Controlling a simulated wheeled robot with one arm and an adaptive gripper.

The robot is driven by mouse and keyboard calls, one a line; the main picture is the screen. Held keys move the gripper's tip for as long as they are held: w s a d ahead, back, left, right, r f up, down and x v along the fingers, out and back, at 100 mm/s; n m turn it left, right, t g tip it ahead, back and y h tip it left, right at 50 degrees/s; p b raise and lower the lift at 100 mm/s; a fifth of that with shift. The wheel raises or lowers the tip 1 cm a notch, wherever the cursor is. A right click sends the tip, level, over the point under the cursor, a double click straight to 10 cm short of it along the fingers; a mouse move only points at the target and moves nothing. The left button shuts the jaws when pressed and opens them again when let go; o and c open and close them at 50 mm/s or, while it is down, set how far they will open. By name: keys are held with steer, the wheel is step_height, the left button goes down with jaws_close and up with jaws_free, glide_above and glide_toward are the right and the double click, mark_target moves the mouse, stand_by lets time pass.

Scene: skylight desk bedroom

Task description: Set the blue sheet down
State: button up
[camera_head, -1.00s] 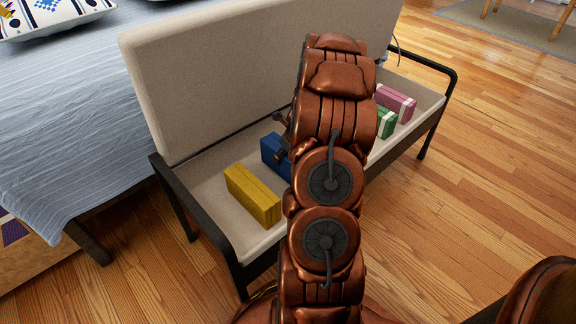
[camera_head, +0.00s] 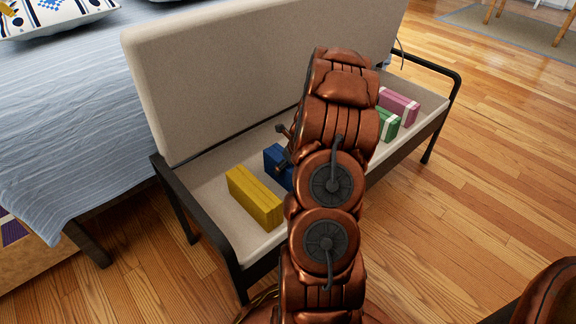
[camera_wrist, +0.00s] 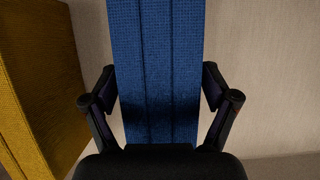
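The blue sheet (camera_head: 276,163) is a folded block in the bench row, right of the yellow one. It fills the middle of the wrist view (camera_wrist: 155,60), between the fingers of my gripper (camera_wrist: 160,90).
A yellow folded block (camera_head: 254,198) lies close on the left; it also shows in the wrist view (camera_wrist: 40,80). Green (camera_head: 387,123) and pink (camera_head: 400,106) blocks with white bands lie farther right. The bench backrest (camera_head: 240,70) stands behind. A bed (camera_head: 60,120) is at left.

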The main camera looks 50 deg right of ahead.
stand_by(0.4)
steer(key=p+v, duration=0.4)
steer(key=v, duration=0.8)
steer(key=shift+r+p, duration=0.1)
steer(key=shift+p, duration=0.25)
steer(key=a+r+n+g+y, duration=0.1)
steer(key=a+r+n, duration=0.25)
steer(key=a, duration=0.35)
steer(key=a+r+n+y, duration=0.1)
steer(key=a+r+n, duration=0.1)
steer(key=a+n, duration=0.45)
steer(key=a+r+n+g+y, duration=0.1)
steer(key=a+r+n, duration=0.15)
steer(key=a, duration=0.55)
steer(key=s+a+r+n+g, duration=0.35)
steer(key=s+a+n, duration=0.45)
steer(key=a+n, duration=0.4)
steer(key=s+a+r+n+g+h, duration=0.1)
steer(key=s+a+r+n, duration=0.1)
steer(key=s+n, duration=0.4)
steer(key=s+a+r+n+g+h, duration=0.1)
steer(key=s+a+r+n, duration=0.1)
steer(key=s+n, duration=0.5)
steer(key=s+a, duration=0.1)
steer(key=s, duration=0.2)
steer(key=shift+s+a+g+h, duration=0.3)
steer(key=shift+s+g, duration=0.05)
steer(key=shift+s, duration=0.05)
